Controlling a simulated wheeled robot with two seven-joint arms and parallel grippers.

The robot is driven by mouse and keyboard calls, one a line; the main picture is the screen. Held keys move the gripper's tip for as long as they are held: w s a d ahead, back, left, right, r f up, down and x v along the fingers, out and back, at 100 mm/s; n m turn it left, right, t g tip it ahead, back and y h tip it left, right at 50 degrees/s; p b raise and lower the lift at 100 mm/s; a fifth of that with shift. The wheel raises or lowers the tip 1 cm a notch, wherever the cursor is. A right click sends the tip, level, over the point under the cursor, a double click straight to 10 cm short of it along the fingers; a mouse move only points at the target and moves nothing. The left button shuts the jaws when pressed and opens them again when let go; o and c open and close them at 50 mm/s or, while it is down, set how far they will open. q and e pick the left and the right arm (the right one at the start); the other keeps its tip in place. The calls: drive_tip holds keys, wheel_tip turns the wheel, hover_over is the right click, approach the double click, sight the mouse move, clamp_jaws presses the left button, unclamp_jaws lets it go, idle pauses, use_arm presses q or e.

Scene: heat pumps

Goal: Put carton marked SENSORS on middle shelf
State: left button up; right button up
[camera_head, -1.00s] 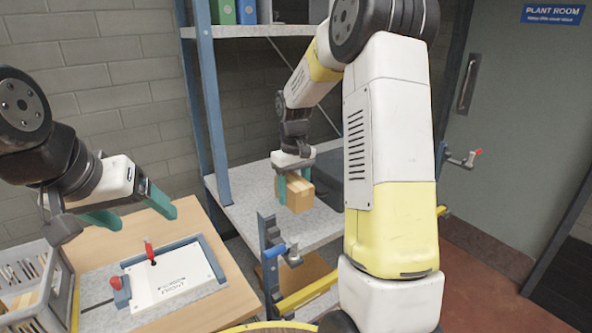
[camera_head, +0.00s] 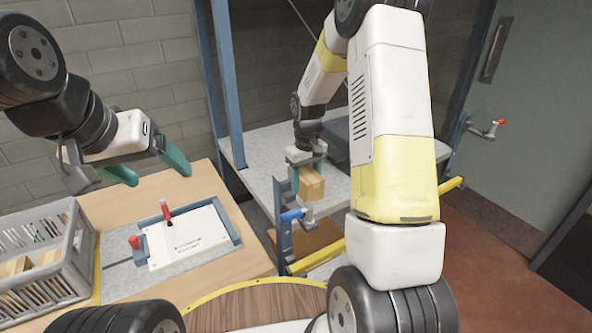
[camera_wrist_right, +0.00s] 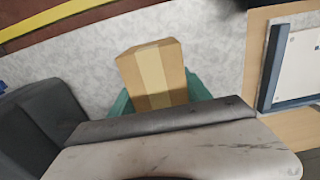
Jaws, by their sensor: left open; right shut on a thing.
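A small brown carton (camera_head: 312,184) with a pale tape strip is held in my right gripper (camera_head: 306,172), over the grey speckled middle shelf (camera_head: 262,160) of the blue-post rack. In the right wrist view the carton (camera_wrist_right: 153,75) sits between the green fingers, with the shelf surface (camera_wrist_right: 215,40) behind it. I cannot tell whether its underside touches the shelf. No SENSORS marking is readable on the faces I see. My left gripper (camera_head: 155,172) is open and empty above the wooden bench.
A dark grey case (camera_head: 338,138) stands on the shelf behind my right arm; it also shows in the wrist view (camera_wrist_right: 40,125). The bench holds a white panel (camera_head: 188,238) and a grey crate (camera_head: 45,265).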

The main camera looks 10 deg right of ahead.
sight(306, 173)
drive_tip(key=o, duration=1.6)
drive_tip(key=shift+f, duration=0.1)
wheel_tip(306, 173, up, 12)
drive_tip(key=shift+r, duration=0.1)
drive_tip(key=s+a+r+m+t, duration=0.1)
drive_tip(key=s+r, duration=0.3)
drive_tip(key=s, duration=0.4)
drive_tip(key=s+a+r+m+t+y, duration=0.1)
drive_tip(key=s+r+t, duration=0.2)
drive_tip(key=s+r, duration=0.2)
drive_tip(key=s+r+m+t+y, duration=0.1)
drive_tip(key=s+r, duration=0.3)
drive_tip(key=s, duration=0.7)
drive_tip(key=shift+s+a+r+t, duration=0.2)
drive_tip(key=shift+a+t, duration=0.2)
drive_tip(key=shift+t, duration=0.2)
